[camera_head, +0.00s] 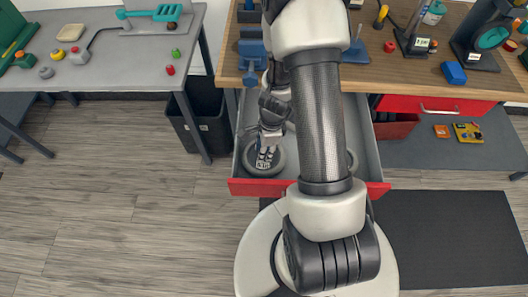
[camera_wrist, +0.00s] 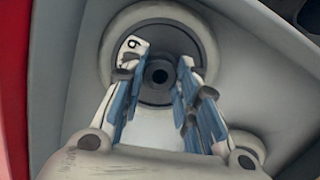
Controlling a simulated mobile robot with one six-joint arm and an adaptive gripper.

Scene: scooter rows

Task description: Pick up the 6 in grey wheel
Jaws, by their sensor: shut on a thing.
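The grey wheel (camera_head: 249,163) lies flat in the left part of the open drawer (camera_head: 307,187). In the wrist view, the wheel (camera_wrist: 192,20) shows a pale grey outer ring, a darker inner disc and a round dark hub. My gripper (camera_head: 267,158) reaches down into the drawer over the wheel. In the wrist view, my gripper's two blue-padded fingers (camera_wrist: 160,72) stand either side of the hub, shut on the wheel. A white patch with a "6" or "9" mark shows by the left fingertip. The exact contact points are hidden.
Another round grey thing (camera_head: 351,160) shows partly behind my arm in the drawer's right part. The wooden bench (camera_head: 385,70) overhangs the drawer's back. A black bin (camera_head: 205,128) stands left of the drawer. The floor at left (camera_head: 110,210) is clear.

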